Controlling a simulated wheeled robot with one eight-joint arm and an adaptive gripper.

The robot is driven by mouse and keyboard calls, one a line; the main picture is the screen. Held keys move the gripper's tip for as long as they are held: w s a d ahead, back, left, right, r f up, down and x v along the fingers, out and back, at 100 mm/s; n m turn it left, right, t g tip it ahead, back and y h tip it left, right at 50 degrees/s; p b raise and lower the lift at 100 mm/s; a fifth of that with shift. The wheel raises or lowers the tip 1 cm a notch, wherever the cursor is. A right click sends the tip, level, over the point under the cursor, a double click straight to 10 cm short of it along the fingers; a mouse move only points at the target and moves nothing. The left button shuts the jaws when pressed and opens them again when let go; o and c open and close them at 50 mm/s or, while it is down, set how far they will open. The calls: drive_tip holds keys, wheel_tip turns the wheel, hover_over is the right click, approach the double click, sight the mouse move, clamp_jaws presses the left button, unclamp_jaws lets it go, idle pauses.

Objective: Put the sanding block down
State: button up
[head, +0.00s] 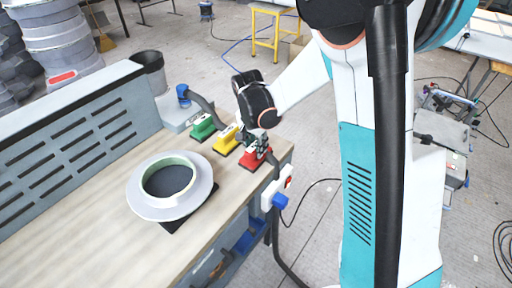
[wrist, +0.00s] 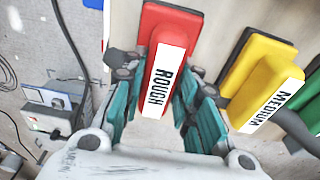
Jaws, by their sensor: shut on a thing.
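The red sanding block (head: 256,158), labelled ROUGH, is at the right end of the wooden bench (head: 110,245). My gripper (head: 260,143) is above it and shut on it; the wrist view shows the red block (wrist: 166,62) between the teal fingers (wrist: 160,88). I cannot tell whether its underside touches the bench. A yellow sanding block (head: 227,140), labelled MEDIUM, stands beside it and also shows at the right of the wrist view (wrist: 262,82). A green sanding block (head: 203,127) stands farther left in the head view.
A round white mould ring (head: 143,203) lies on the bench on a dark pad. A slotted grey panel (head: 70,140) runs along the bench's back. A grey hose and a blue-topped device (head: 183,95) are behind the blocks. The bench edge is close beside the red block.

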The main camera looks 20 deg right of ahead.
sight(253, 146)
drive_tip(key=o, duration=1.1)
wheel_tip(253, 146, up, 12)
drive_tip(key=a+p, duration=0.1)
drive_tip(key=p, duration=0.2)
drive_tip(key=s+r+n+t, duration=0.3)
drive_tip(key=s+r+n, duration=0.2)
drive_tip(key=s+r, duration=0.55)
drive_tip(key=s+n+t, duration=0.1)
drive_tip(key=s+n, duration=0.1)
drive_tip(key=s, duration=0.2)
drive_tip(key=s+f+n+t, duration=0.1)
drive_tip(key=s+n, duration=0.1)
drive_tip(key=s, duration=0.2)
drive_tip(key=s+d+n+t+y, duration=0.1)
drive_tip(key=s, duration=0.3)
drive_tip(key=shift+s+f+n+t, duration=0.15)
drive_tip(key=shift+s+n+t, duration=0.15)
drive_tip(key=shift+s+n, duration=0.1)
